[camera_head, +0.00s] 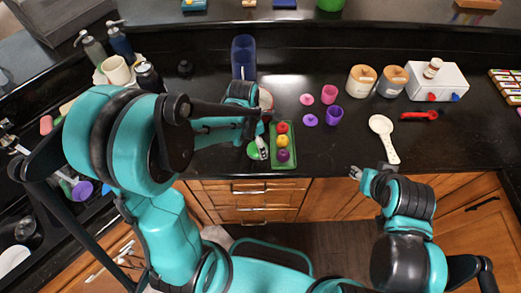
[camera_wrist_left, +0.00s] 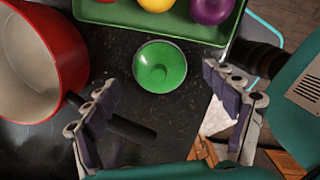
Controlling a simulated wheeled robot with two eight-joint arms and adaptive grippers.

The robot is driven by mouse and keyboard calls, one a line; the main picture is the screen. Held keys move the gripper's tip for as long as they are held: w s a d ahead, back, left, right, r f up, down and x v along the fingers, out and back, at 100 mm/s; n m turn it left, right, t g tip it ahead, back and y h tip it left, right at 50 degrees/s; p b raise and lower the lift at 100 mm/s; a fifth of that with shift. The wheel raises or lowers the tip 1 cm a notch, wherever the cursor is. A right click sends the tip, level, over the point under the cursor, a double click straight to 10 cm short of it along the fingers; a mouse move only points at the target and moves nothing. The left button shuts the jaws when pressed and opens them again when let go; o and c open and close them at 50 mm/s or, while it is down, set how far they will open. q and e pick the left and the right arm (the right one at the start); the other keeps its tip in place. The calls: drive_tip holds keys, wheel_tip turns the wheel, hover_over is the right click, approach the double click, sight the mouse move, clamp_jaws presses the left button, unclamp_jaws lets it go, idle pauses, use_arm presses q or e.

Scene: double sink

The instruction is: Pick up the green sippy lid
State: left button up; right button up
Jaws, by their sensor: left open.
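The green sippy lid (camera_wrist_left: 159,66) is a round, shallow disc with a small raised centre. It lies on the black counter beside the green tray (camera_wrist_left: 130,14), near the counter's front edge. In the head view the lid (camera_head: 252,150) is partly hidden by my left gripper (camera_head: 258,141). In the left wrist view my left gripper (camera_wrist_left: 165,112) is open and empty, its fingers spread wide. The lid appears beyond the gap between them, apart from both. My right gripper (camera_head: 371,173) is over the front edge at the right, away from the lid; its jaw state is unclear.
A red pot (camera_wrist_left: 66,45) stands close on the lid's left in the wrist view. The tray holds red, yellow and purple round items. Pink and purple cups (camera_head: 334,116) with lids, canisters (camera_head: 361,81) and a white spoon (camera_head: 384,138) lie to the right.

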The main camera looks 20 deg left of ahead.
use_arm(q)
drive_tip(key=shift+w+d+f, duration=0.1)
drive_tip(key=shift+w+f, duration=0.1)
drive_tip(key=shift+f, duration=1.05)
drive_tip(key=shift+s, duration=0.1)
drive_tip(key=c, duration=1.1)
drive_tip(key=shift+o, duration=0.2)
drive_tip(key=shift+r, duration=0.15)
